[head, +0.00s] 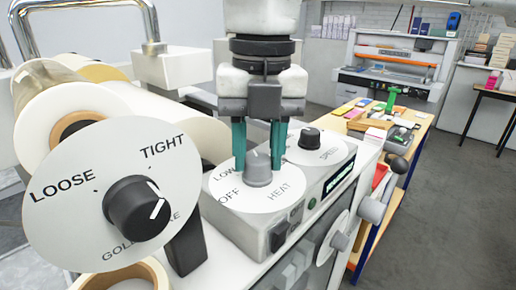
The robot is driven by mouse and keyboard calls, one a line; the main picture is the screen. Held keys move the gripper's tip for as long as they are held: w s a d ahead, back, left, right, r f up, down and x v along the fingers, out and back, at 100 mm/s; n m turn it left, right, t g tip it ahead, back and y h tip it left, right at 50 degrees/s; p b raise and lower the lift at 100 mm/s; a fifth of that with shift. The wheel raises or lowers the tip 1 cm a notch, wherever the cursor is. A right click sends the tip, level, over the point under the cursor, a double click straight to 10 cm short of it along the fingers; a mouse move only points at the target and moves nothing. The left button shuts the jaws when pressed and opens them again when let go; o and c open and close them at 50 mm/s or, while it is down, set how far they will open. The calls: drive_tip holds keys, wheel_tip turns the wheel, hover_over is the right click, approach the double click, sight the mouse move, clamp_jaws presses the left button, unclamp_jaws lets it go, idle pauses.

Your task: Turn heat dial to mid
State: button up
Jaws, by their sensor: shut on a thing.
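The heat dial is a grey knob (258,174) on a round white plate (284,187) on top of the machine (245,235). The plate shows HEAT, OFF and LOW, the last partly covered; the far side of its scale is hidden behind my gripper. My gripper (258,163) points down over the knob, with one teal finger on each side, shut on it. A small pale mark shows on the knob's top, but I cannot tell exactly which setting it faces.
A black SPEED knob (309,138) stands just right of the right finger. A large LOOSE/TIGHT dial (75,200) and film rolls (95,115) fill the left. A cluttered wooden bench (414,118) stands behind; open floor (445,200) lies at right.

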sight(261, 156)
drive_tip(key=shift+w+r, duration=0.1)
drive_tip(key=shift+r, duration=0.05)
drive_tip(key=o, duration=1)
drive_tip(key=shift+o, duration=0.2)
wheel_tip(261, 156, up, 11)
drive_tip(key=p, duration=0.3)
drive_tip(key=shift+d+f, duration=0.15)
drive_tip(key=shift+f, duration=0.05)
